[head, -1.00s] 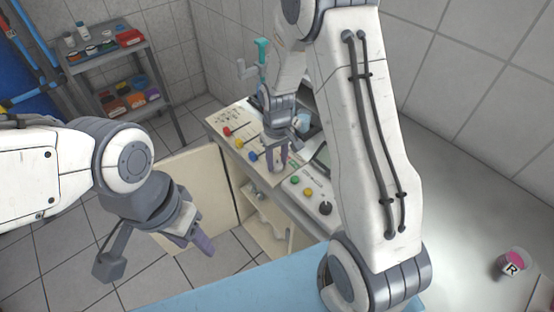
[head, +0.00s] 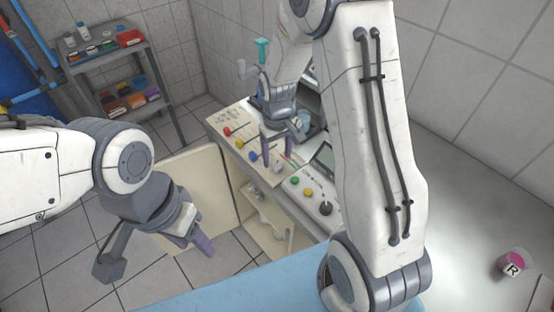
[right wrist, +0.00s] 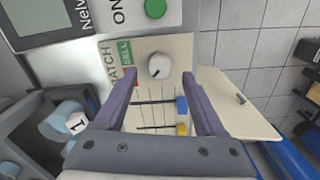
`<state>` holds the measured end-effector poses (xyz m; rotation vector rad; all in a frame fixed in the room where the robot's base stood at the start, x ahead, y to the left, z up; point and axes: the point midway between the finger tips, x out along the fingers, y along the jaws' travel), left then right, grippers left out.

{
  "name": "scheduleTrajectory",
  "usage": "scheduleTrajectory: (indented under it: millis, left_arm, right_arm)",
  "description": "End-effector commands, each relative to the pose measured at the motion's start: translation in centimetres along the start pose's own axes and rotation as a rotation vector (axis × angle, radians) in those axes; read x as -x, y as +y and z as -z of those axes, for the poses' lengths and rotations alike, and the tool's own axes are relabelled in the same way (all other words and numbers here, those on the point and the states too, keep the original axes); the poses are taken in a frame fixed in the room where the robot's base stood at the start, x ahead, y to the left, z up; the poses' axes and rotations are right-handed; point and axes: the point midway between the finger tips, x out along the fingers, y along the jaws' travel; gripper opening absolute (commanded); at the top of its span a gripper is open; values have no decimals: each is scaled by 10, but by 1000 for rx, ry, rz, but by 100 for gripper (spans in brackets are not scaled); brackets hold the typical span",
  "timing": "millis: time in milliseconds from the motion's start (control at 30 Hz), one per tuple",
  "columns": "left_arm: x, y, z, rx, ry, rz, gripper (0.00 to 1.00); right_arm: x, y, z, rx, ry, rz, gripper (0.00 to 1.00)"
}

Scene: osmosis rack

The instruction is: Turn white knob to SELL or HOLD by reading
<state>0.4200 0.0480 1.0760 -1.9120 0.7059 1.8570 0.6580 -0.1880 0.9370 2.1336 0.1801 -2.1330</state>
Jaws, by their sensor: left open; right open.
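The white knob (right wrist: 159,65) sits on a cream panel (right wrist: 178,48) in the right wrist view, with a dark mark on its face. A green SELL label (right wrist: 126,52) is beside it, next to partly hidden lettering. My right gripper (right wrist: 160,78) is open, its fingers to either side of the knob in this view; contact cannot be told. In the head view my right gripper (head: 277,158) is over the console (head: 240,117). My left gripper (head: 204,243) hangs open at the left, away from the console. The HOLD label cannot be made out.
Blue (right wrist: 181,106) and yellow (right wrist: 181,129) sliders lie near the right fingers. A green button (head: 295,180), yellow button (head: 307,192) and black knob (head: 326,208) are on the console's near part. A shelf (head: 110,65) stands at the back left.

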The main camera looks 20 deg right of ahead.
Motion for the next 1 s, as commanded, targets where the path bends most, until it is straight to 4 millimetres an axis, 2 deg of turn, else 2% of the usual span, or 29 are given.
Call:
scheduleTrajectory:
  millis: [33, 200, 400, 567, 1000]
  left_arm:
    - [-2, 0, 0, 0, 0, 0, 50]
    - [-4, 0, 0, 0, 0, 0, 50]
    - [-5, 0, 0, 0, 0, 0, 50]
    - [-5, 0, 0, 0, 0, 0, 50]
    - [-5, 0, 0, 0, 0, 0, 50]
  right_arm:
    - [12, 0, 2, 0, 7, -1, 72]
    - [46, 0, 2, 1, 8, -1, 72]
    - [72, 0, 1, 1, 5, -1, 72]
    - [78, 0, 1, 1, 2, 0, 72]
    - [79, -1, 0, 3, 2, 0, 72]
